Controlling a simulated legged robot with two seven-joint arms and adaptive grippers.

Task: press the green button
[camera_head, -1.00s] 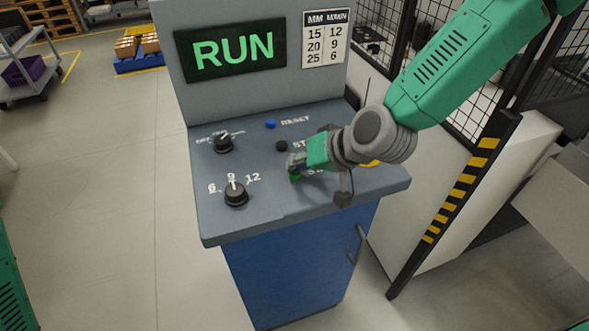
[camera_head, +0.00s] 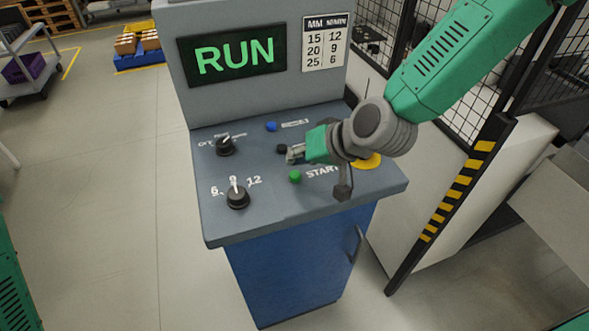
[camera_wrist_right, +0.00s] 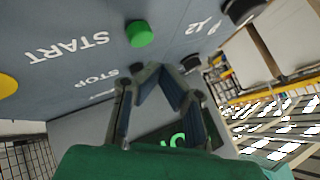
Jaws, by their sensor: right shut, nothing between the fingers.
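The green button (camera_head: 295,176) sits on the sloped grey panel beside the START label. It also shows in the right wrist view (camera_wrist_right: 140,33), uncovered, with a gap between it and the fingertips. My right gripper (camera_head: 291,155) is shut and empty, just above and behind the green button in the head view, near the black STOP button (camera_head: 281,149). The right wrist view shows its fingertips (camera_wrist_right: 157,68) meeting. The display (camera_head: 232,55) reads RUN. My left gripper is not in view.
The panel also carries a blue button (camera_head: 271,126), two black knobs, an upper one (camera_head: 225,146) and a lower one (camera_head: 237,196), and a yellow part (camera_head: 368,162) partly behind my wrist. A mesh fence with a striped post (camera_head: 461,190) stands at the right. Open floor lies at the left.

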